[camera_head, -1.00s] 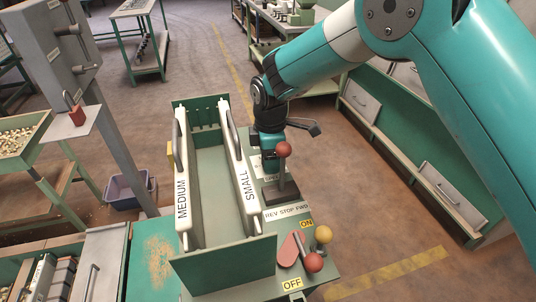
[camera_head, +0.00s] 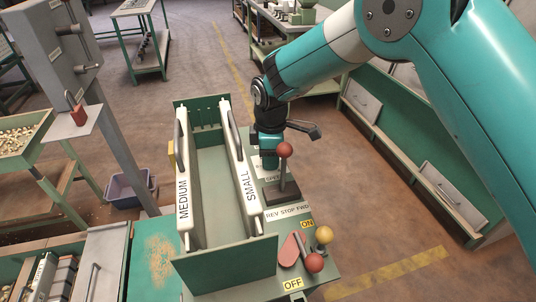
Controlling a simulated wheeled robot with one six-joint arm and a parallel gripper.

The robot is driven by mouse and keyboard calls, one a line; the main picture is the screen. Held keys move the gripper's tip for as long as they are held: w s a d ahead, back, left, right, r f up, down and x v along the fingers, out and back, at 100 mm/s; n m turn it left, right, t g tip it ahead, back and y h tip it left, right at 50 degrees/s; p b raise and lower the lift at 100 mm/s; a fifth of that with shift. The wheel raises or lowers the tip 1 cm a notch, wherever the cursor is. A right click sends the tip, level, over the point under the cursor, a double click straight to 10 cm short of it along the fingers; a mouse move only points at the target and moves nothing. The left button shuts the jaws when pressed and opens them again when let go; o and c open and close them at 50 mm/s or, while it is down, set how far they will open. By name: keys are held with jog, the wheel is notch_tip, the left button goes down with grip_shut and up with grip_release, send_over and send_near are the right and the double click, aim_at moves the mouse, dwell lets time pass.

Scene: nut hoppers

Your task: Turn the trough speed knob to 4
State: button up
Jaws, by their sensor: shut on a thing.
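My gripper (camera_head: 269,161) points down over the control panel (camera_head: 268,182), just right of the trough. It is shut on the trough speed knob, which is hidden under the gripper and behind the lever. The knob's pointer and number marks cannot be read. A partly covered label, seemingly SPEED, shows just below the gripper. The trough (camera_head: 214,190) is long and narrow, with side rails marked MEDIUM (camera_head: 183,199) and SMALL (camera_head: 248,187).
A red-ball lever (camera_head: 284,150) stands upright close in front of my gripper, above the REV STOP FWD label (camera_head: 288,211). Red (camera_head: 314,263) and yellow (camera_head: 323,234) ball handles sit near the ON/OFF labels. A green drawer bench (camera_head: 410,150) stands at right, with open floor between.

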jog(key=m, duration=0.4)
jog(key=m+p, duration=0.1)
jog(key=m, duration=0.1)
jog(key=shift+s+d+f, duration=0.1)
jog(key=shift+s+d, duration=0.05)
jog(key=shift+s, duration=0.1)
dwell(0.3)
jog(key=o, duration=0.9)
jog(key=shift+o, duration=0.2)
jog(key=shift+w+r, duration=0.1)
jog(key=shift+r, duration=0.25)
notch_tip(320, 180, up, 17)
jog(key=shift+b, duration=0.4)
